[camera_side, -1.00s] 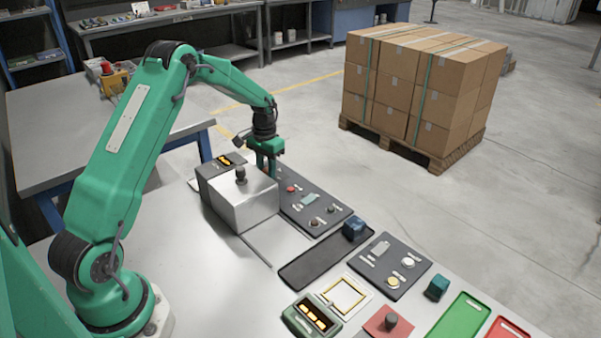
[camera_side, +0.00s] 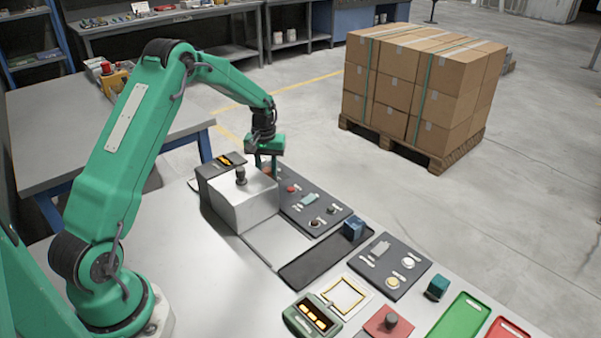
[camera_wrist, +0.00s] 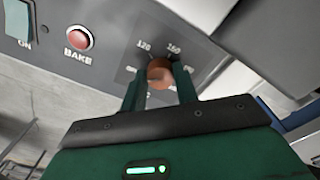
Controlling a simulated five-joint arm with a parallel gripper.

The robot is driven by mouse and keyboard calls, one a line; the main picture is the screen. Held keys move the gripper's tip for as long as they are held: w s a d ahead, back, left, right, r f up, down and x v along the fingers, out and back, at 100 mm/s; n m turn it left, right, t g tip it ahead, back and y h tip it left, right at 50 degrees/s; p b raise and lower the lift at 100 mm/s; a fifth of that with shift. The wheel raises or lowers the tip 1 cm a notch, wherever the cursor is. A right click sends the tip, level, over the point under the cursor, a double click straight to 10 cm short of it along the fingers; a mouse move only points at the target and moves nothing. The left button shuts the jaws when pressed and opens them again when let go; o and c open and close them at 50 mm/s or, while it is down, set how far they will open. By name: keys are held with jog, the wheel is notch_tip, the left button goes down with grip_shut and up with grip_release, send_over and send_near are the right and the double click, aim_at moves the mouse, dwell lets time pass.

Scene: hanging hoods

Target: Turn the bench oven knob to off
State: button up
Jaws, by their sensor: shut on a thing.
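My gripper (camera_wrist: 160,92) is shut on the orange-brown oven knob (camera_wrist: 159,70), with one green finger on each side of it. The knob stands on a dark grey control panel (camera_wrist: 105,20), between my fingers. Marks "120" and "160" are readable beyond the knob; smaller marks at its sides are partly hidden or too small to read. The knob's pointer cannot be made out. In the side view my gripper (camera_side: 267,160) reaches down at the far end of the panel (camera_side: 330,220), behind a silver box, and the knob shows only as a small orange patch.
A red BAKE button (camera_wrist: 79,37) and a pale teal switch (camera_wrist: 19,18) share the panel. The silver box (camera_side: 245,210) with a dark top knob stands close beside my gripper. A black tray (camera_side: 305,268) and a blue block (camera_side: 353,228) lie nearer the camera.

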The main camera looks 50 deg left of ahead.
aim_at(266, 170)
jog(key=shift+a+r, duration=0.1)
jog(key=shift+a, duration=0.15)
jog(key=o, duration=0.9)
jog(key=shift+o, duration=0.4)
jog(key=shift+d, duration=0.1)
jog(key=shift+d, duration=0.1)
jog(key=shift+s+r, duration=0.1)
jog(key=shift+r, duration=3.75)
